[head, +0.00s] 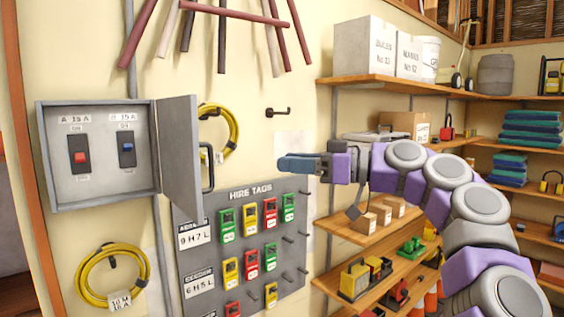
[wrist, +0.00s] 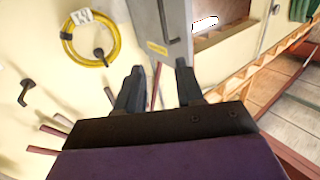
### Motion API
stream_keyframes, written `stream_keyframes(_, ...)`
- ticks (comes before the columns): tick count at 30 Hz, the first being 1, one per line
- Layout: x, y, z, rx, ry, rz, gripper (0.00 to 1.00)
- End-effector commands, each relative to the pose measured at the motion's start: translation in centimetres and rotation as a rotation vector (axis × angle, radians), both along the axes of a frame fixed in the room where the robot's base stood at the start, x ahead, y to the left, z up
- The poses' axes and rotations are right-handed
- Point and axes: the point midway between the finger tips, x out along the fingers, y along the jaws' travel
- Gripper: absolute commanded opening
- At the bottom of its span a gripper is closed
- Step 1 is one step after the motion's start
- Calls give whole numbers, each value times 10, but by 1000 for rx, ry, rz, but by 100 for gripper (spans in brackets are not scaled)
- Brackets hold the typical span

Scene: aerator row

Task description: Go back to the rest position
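My gripper (head: 283,163) is held out to the left in the head view, in front of the cream wall. It is level with the hire tags board's top edge and right of the grey switch box (head: 47,150). In the wrist view my gripper (wrist: 160,78) shows two dark fingers spread apart with nothing between them. The box door (head: 181,150) stands open. Inside are a red switch (head: 80,156) and a blue switch (head: 127,148). The grey box also shows in the wrist view (wrist: 160,22), beyond the fingertips.
The hire tags board (head: 215,285) with several coloured tags is below and left of my gripper. Yellow cable coils (head: 82,290) hang on the wall. Wooden shelves (head: 350,232) with boxes stand behind and right of my arm.

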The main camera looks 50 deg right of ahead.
Motion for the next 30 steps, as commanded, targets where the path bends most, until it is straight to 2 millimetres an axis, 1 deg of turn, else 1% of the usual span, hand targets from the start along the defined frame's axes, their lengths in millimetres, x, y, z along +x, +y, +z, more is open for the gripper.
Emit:
stream_keyframes(17,-1,0,0,0,0,1,37)
stream_keyframes(20,0,5,1,-6,4,7,37)
stream_keyframes(22,2,20,5,-22,17,25,37)
stream_keyframes(23,4,30,7,-32,27,38,37)
stream_keyframes(25,8,61,11,-61,60,75,37)
stream_keyframes(26,10,78,12,-78,79,93,37)
stream_keyframes(27,13,102,12,-100,110,120,37)
stream_keyframes(28,15,121,12,-117,133,136,37)
stream_keyframes(30,19,164,5,-156,197,175,37)
